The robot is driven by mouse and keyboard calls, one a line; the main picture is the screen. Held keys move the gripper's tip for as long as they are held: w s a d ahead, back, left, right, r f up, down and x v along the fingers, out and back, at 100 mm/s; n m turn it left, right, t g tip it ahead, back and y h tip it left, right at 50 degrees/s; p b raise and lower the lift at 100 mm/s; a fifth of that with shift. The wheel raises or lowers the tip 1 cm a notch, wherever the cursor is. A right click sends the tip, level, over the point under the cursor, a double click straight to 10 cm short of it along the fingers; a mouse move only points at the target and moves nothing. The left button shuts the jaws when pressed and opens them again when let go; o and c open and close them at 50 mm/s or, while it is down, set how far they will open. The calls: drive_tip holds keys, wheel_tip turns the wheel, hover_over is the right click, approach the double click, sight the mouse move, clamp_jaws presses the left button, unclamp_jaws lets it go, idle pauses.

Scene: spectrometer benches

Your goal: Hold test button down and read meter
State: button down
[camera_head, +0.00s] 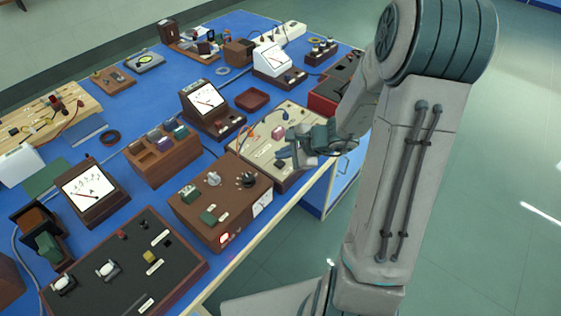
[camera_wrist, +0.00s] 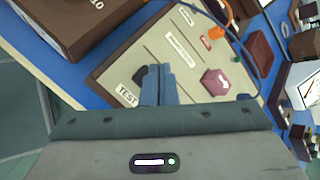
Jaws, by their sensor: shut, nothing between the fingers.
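The cream test panel (camera_head: 262,152) lies on the blue bench. It fills the middle of the wrist view (camera_wrist: 105,70), with a TEST label (camera_wrist: 127,95) near its front corner. My gripper (camera_head: 284,157) is shut and empty, low over the panel's front part. In the wrist view its blue fingertips (camera_wrist: 156,70) are right beside a black part (camera_wrist: 139,74) near the TEST label, probably the button. The fingers partly hide it; I cannot tell whether they touch or press it. A meter with a white dial (camera_head: 206,97) stands behind the panel; its reading is too small to read.
A pink knob (camera_wrist: 215,82) stands on the panel near the fingers, with an orange plug and blue cable beyond it. A brown control box (camera_head: 220,205) is on the near side. A dark red tray (camera_head: 252,99) lies behind. Other meters crowd the bench.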

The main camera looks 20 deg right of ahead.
sight(284, 164)
drive_tip(key=shift+f, duration=0.2)
idle(0.5)
drive_tip(key=shift+s+f+b, duration=0.1)
drive_tip(key=shift+f+b, duration=0.2)
drive_tip(key=shift+b, duration=0.45)
drive_tip(key=shift+f+b, duration=0.45)
drive_tip(key=shift+b, duration=0.15)
drive_tip(key=shift+r, duration=0.2)
idle(2.2)
drive_tip(key=shift+r+p, duration=0.65)
drive_tip(key=shift+r, duration=0.1)
wheel_tip(284, 164, up, 5)
drive_tip(key=p, duration=0.3)
drive_tip(key=shift+p, duration=0.3)
